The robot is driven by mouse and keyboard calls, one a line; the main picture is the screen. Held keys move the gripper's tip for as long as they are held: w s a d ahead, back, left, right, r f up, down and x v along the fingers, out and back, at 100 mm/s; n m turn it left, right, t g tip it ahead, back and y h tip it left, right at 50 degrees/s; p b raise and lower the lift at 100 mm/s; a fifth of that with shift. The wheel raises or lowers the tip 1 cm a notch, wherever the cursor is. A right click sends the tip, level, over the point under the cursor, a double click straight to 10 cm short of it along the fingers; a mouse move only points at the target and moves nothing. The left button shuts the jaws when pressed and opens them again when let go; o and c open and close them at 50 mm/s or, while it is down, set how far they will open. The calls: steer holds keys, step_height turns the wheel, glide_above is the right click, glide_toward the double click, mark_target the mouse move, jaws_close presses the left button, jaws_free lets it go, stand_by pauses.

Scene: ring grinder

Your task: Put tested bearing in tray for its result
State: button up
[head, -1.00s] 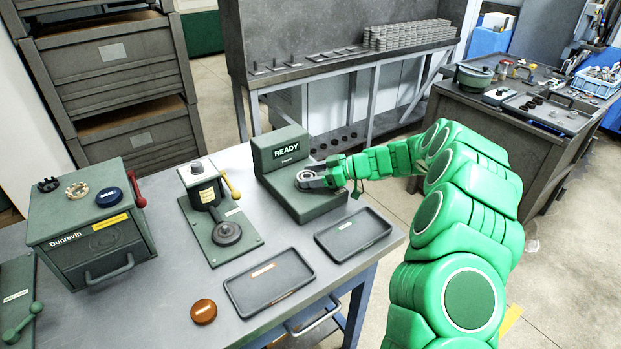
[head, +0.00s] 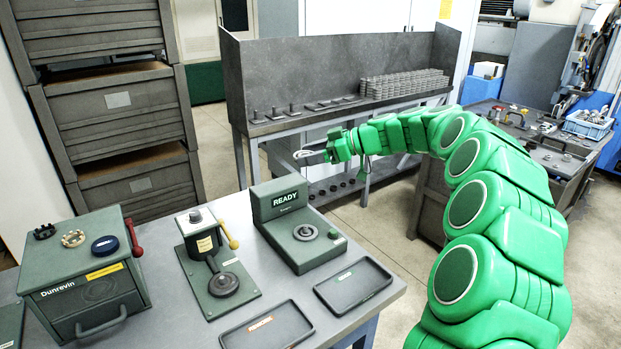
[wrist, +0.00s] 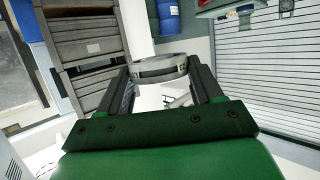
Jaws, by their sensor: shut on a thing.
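My gripper (head: 318,152) is shut on a grey metal bearing ring (head: 302,154) and holds it in the air beyond the tester, in front of the rack. In the wrist view the bearing (wrist: 158,68) sits between the two fingertips. The green-grey tester (head: 293,257) stands on the bench, its display reading READY; a round seat (head: 305,232) shows on its top with no bearing in the gripper's reach there. Two shallow dark trays lie in front: one with a green label (head: 352,287), one with an orange label (head: 267,325). Both look empty.
A lever press (head: 220,284) and a Dunrevin box (head: 87,281) with a red handle stand left on the bench. A rack (head: 340,75) with pegs and stacked rings stands behind. A cluttered side table (head: 545,150) is at right.

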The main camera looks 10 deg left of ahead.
step_height(320, 180, up, 4)
steer(key=shift+r, duration=0.2)
steer(key=d+f+m+t, duration=0.2)
steer(key=d+f, duration=0.5)
steer(key=m+t, duration=0.2)
steer(key=t, duration=0.1)
glide_above(359, 287)
steer(key=shift+h, duration=0.4)
step_height(359, 287, down, 19)
steer(key=shift+r, duration=0.2)
steer(key=shift+f, duration=3.6)
steer(key=o, duration=1.3)
steer(key=shift+f, duration=0.1)
